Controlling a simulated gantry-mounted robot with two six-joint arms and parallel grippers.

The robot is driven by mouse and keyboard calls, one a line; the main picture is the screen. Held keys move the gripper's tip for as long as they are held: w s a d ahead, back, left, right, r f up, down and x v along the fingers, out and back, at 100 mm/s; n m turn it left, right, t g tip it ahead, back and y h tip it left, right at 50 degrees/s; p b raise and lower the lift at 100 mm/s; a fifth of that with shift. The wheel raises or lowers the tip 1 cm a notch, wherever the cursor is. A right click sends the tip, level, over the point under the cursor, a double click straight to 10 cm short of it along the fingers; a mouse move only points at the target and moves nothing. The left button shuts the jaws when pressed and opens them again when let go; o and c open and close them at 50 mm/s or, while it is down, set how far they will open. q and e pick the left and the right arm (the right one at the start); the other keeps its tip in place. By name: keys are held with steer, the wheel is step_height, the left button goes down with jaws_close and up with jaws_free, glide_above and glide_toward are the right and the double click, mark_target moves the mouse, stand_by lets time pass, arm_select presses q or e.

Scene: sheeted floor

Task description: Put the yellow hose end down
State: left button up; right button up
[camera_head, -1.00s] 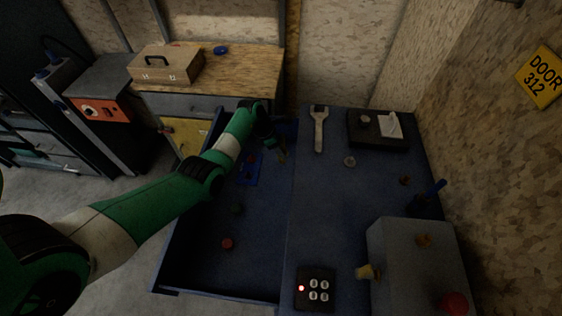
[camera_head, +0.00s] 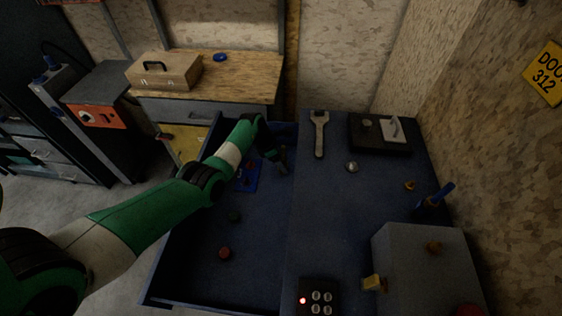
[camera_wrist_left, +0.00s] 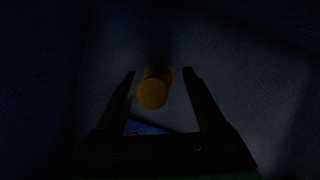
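The yellow hose end (camera_wrist_left: 152,94) shows in the left wrist view as a round yellow piece over the dark blue surface. It is between the two fingers of my left gripper (camera_wrist_left: 158,73), with a visible gap on each side. The left gripper is open. In the head view the left gripper (camera_head: 281,163) is low in the far right part of the blue tray (camera_head: 262,232), and I cannot make out the hose end there. The dark wrist view does not show clearly whether the hose end rests on the surface. My right gripper is not in view.
A blue piece (camera_head: 249,177) and a red knob (camera_head: 225,253) lie in the tray. To the right are a wrench (camera_head: 320,135), a black case (camera_head: 380,146) and a grey box (camera_head: 425,265) with a yellow fitting (camera_head: 372,283). The tray's near part is mostly clear.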

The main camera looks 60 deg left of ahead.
arm_select(q)
steer(key=shift+r+p, duration=0.35)
steer(key=shift+r, duration=0.05)
steer(key=p+v, duration=0.7)
steer(key=v, duration=0.4)
steer(key=shift+s+r, duration=0.2)
steer(key=shift+a, duration=0.1)
